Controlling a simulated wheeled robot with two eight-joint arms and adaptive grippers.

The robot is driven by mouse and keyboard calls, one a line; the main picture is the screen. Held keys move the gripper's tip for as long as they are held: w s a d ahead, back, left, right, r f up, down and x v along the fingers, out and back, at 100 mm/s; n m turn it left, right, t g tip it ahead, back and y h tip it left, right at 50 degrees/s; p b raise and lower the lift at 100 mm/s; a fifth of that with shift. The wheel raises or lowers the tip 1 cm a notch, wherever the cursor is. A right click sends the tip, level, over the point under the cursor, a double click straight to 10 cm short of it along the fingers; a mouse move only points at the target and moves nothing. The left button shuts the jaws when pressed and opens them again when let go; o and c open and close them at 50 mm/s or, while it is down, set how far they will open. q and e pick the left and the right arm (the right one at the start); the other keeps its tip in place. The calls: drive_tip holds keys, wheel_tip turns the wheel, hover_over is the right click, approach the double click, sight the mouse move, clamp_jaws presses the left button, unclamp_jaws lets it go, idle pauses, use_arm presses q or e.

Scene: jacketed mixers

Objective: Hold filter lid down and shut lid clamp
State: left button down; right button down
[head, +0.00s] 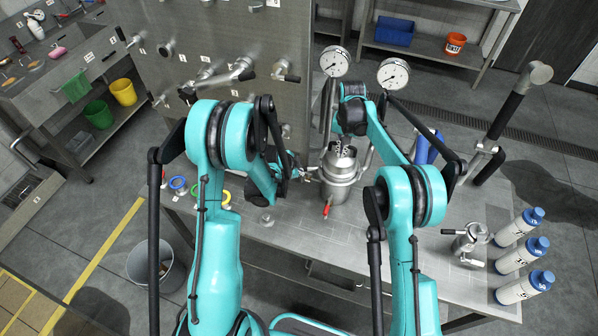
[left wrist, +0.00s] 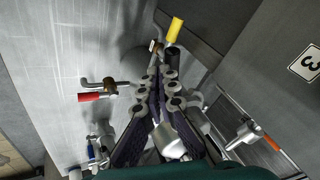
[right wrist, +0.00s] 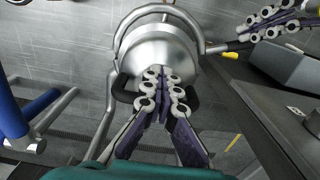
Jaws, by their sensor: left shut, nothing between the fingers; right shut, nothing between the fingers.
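The steel filter vessel (head: 340,188) stands on the bench at the middle of the head view. My right gripper (head: 341,148) is shut and empty, pointing down over its top. In the right wrist view its fingertips (right wrist: 163,75) overlap a round domed steel part (right wrist: 158,52) with dark loops at both sides; whether they touch cannot be told. My left gripper (head: 302,174) is shut and empty at the vessel's left side. In the left wrist view its fingertips (left wrist: 168,75) are near a yellow-ended handle (left wrist: 175,30). I cannot clearly make out the lid clamp.
A red-handled valve (head: 327,208) sticks out at the vessel's front. Two gauges (head: 334,62) rise behind it. A steel panel with valves (head: 215,45) stands at the back left. Several white bottles with blue caps (head: 519,257) stand at the right, next to a small steel fitting (head: 470,240).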

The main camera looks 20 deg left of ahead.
drive_tip(key=shift+w, duration=0.1)
use_arm(q)
drive_tip(key=w, duration=0.2)
drive_tip(key=w+a, duration=0.1)
drive_tip(key=w, duration=0.1)
drive_tip(key=shift+a, duration=0.2)
drive_tip(key=s+f+v, duration=0.1)
drive_tip(key=s+v, duration=0.1)
drive_tip(key=v, duration=1.1)
drive_tip(key=shift+d, duration=0.25)
idle(0.8)
